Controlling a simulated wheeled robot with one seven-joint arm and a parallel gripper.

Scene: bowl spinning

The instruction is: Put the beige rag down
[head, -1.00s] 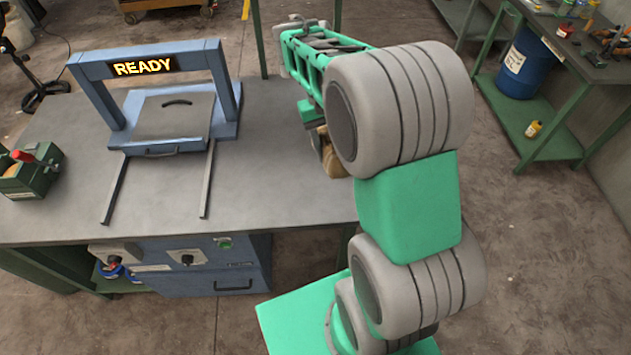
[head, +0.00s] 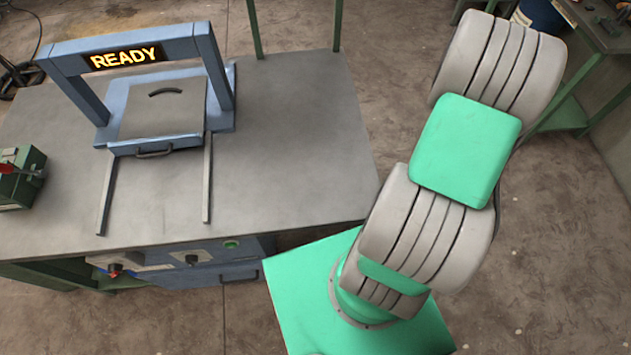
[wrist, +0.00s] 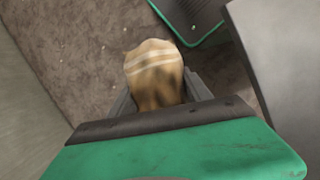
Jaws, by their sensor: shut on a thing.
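The beige rag (wrist: 154,70), with pale stripes and darker patches, shows in the wrist view. My gripper (wrist: 160,92) is shut on it, with dark fingers at both sides of the cloth. Brown floor (wrist: 70,50) lies below and around the rag. In the head view neither the rag nor my gripper shows; my arm reaches up and to the right, away from the table.
In the head view a grey table (head: 290,150) bears a blue frame (head: 130,50) with a READY sign and a green box (head: 22,180) at the left. The table's right half is bare. A green bench (head: 565,115) and blue drum (head: 540,14) stand at the upper right.

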